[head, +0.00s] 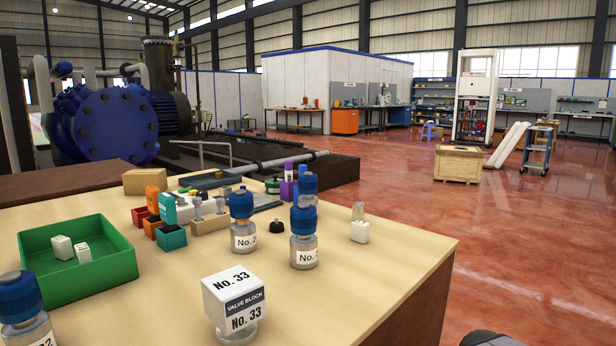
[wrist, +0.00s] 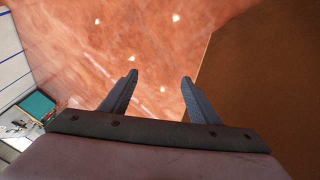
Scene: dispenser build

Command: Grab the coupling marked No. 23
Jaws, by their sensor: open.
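No label in view reads fully as No. 23. Several blue-topped clear pieces with white labels stand on the table. One (head: 243,225) is near the middle and its label starts "No." with the rest hard to read. Another (head: 304,240) is to its right, also only partly readable. A third (head: 22,300) is cut off at the lower left, with a label ending in 2. I cannot tell which of them is the coupling. My gripper (wrist: 160,76) is open and empty in the wrist view, over red floor beside the brown table side (wrist: 255,90).
A white block marked No. 33 VALVE BLOCK (head: 233,303) stands on a clear base at the table front. A green tray (head: 110,277) holds two small white blocks. Small coloured bins (head: 171,238) and a white piece (head: 360,231) stand farther back. The table's right front is bare.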

